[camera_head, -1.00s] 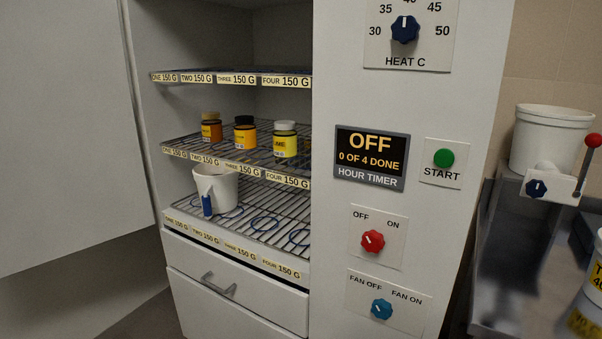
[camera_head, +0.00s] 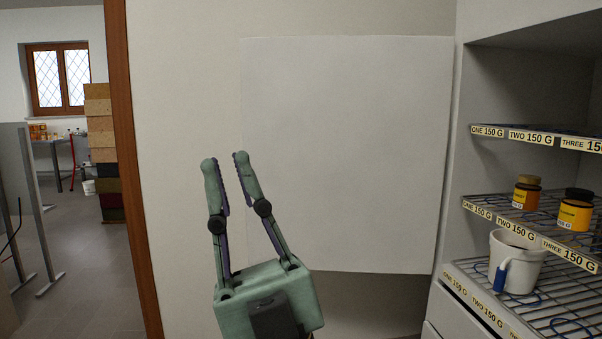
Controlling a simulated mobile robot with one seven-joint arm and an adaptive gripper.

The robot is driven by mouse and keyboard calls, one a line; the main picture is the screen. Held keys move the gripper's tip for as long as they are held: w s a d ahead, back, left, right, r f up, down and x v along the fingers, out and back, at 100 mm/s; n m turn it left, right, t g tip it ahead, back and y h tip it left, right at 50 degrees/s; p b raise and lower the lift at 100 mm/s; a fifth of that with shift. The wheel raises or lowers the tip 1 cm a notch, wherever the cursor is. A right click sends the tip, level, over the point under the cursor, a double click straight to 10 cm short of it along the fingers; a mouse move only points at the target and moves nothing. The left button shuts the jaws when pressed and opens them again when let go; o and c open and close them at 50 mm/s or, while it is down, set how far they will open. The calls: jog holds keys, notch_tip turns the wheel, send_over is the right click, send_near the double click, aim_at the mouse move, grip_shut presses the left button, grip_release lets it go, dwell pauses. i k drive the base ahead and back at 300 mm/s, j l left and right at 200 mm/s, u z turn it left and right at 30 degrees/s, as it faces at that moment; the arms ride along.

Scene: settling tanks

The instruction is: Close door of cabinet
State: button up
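The cabinet (camera_head: 449,180) stands at the right with its shelves showing. Its white door (camera_head: 345,150) stands open, swung out to the left of the shelves, and its flat face fills the middle of the view. I see no handle on this face. My gripper (camera_head: 225,158) is in front of the door's left edge, pointing up, with its two green fingers apart and nothing between them. I cannot tell whether it touches the door.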

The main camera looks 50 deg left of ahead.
aim_at(345, 137)
jog(key=j+u, duration=0.25)
jog(key=u, duration=0.15)
jog(key=j+u, duration=0.6)
jog(key=j, duration=0.35)
jog(key=i+j+u, duration=0.15)
jog(key=j, duration=0.35)
jog(key=i+j, duration=0.15)
jog(key=j, duration=0.25)
jog(key=i+j, duration=0.15)
jog(key=j, duration=0.25)
jog(key=i+j+u, duration=0.1)
jog(key=j, duration=0.3)
jog(key=i+j, duration=0.15)
jog(key=i, duration=0.2)
jog(key=i+j, duration=0.2)
jog(key=i, duration=0.15)
jog(key=i+j, duration=0.15)
jog(key=i, duration=0.2)
